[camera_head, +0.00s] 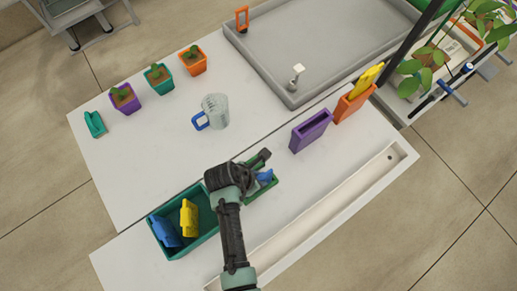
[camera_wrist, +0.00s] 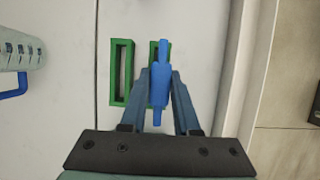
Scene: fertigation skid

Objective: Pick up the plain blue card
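A blue card (camera_wrist: 159,85) stands edge-on between the fingers of my gripper (camera_wrist: 160,78) in the wrist view. The fingers appear closed on its two sides. It is at the right slot of a green holder (camera_wrist: 122,75); I cannot tell whether its lower end is still inside the slot. The left slot looks empty. In the head view the blue card (camera_head: 265,177) shows beside my gripper (camera_head: 262,168), above the green holder (camera_head: 264,190), partly hidden by the gripper. Another blue card (camera_head: 165,231) lies in the teal bin (camera_head: 212,236); any markings are too small to tell.
A yellow card (camera_head: 189,218) is in the teal bin. A purple holder (camera_head: 310,131) looks empty; an orange holder (camera_head: 352,103) has a yellow card. A clear jug (camera_head: 215,110) with a blue handle and potted seedlings (camera_head: 158,79) stand behind. A white trough (camera_head: 330,200) runs along the front.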

